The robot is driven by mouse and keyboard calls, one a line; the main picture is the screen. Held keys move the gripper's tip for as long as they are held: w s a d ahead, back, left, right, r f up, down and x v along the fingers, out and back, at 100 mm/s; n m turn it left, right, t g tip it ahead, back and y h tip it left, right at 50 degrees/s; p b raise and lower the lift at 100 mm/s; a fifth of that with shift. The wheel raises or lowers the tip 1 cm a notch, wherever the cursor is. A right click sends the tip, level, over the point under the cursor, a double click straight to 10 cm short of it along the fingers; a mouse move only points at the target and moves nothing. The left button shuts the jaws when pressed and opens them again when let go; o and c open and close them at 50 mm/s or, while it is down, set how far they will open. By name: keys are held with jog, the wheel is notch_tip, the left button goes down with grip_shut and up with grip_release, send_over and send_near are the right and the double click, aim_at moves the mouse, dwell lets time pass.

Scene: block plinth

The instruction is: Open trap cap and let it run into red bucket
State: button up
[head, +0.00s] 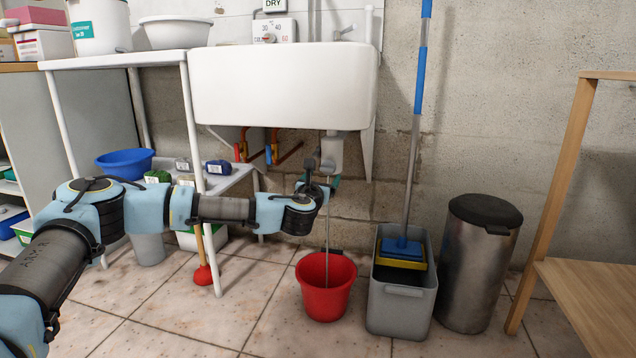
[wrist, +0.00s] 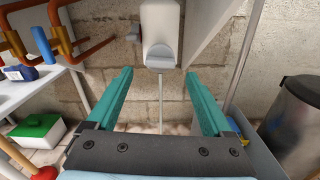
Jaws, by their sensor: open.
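The pale trap (head: 331,153) hangs under the white sink, and it also shows in the wrist view (wrist: 161,22). A grey cap-like piece (wrist: 160,57) is at its lower end. A thin grey stream (head: 327,225) runs straight down from under the trap into the red bucket (head: 325,305) on the floor. My gripper (head: 334,182) is just below the trap. In the wrist view my gripper (wrist: 159,72) is open and empty, its teal fingers apart on either side of the stream. The bucket is out of the wrist view.
A grey bin (head: 400,305) with a mop and a metal trash can (head: 480,260) stand right of the bucket. A red plunger (head: 203,275) and white shelf table (head: 110,60) are left. Copper pipes (wrist: 60,40) run near the trap. Tiled floor in front is clear.

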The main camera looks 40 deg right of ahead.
jog(key=p+v, duration=0.2)
jog(key=v, duration=0.5)
jog(key=shift+a, duration=0.3)
jog(key=shift+s, duration=0.15)
